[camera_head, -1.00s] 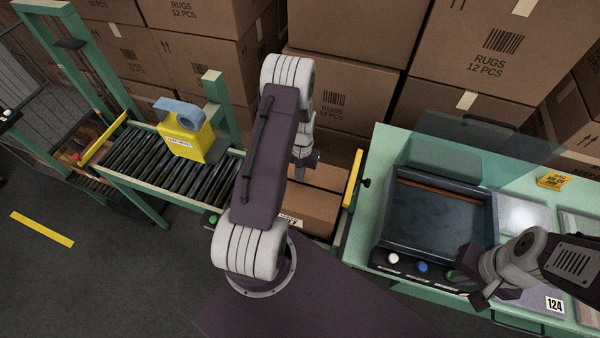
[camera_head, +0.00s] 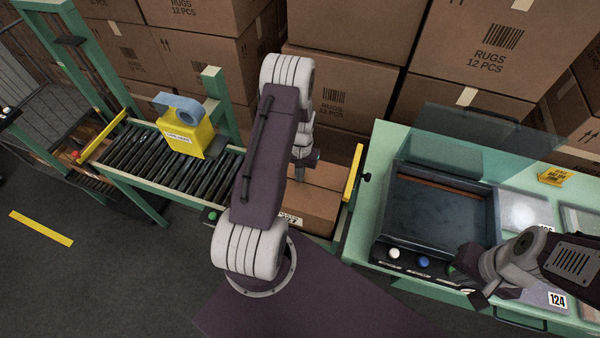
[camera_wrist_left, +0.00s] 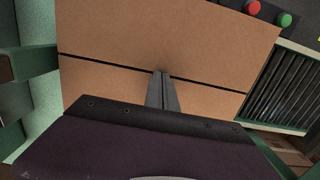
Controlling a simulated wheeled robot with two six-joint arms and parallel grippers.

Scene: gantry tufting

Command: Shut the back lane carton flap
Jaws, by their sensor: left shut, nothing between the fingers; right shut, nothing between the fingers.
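A brown carton (camera_head: 312,207) sits at the right end of the roller conveyor, partly hidden behind my left arm in the head view. The left wrist view shows its top from close above, as brown panels (camera_wrist_left: 190,35) with dark narrow seams between them. My left gripper (camera_wrist_left: 161,74) is shut and empty, its fingertips over the carton top at a seam. I cannot tell whether they touch it. In the head view the left gripper (camera_head: 300,174) points down at the carton. My right gripper (camera_head: 468,279) is shut and empty at the front of the green bench.
A yellow tape dispenser (camera_head: 187,135) stands over the rollers (camera_head: 128,155). A yellow bar (camera_head: 353,172) rises just right of the carton. The green bench (camera_head: 384,150) holds a dark tray (camera_head: 396,215) and buttons. Stacked rug cartons (camera_head: 350,40) close off the back.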

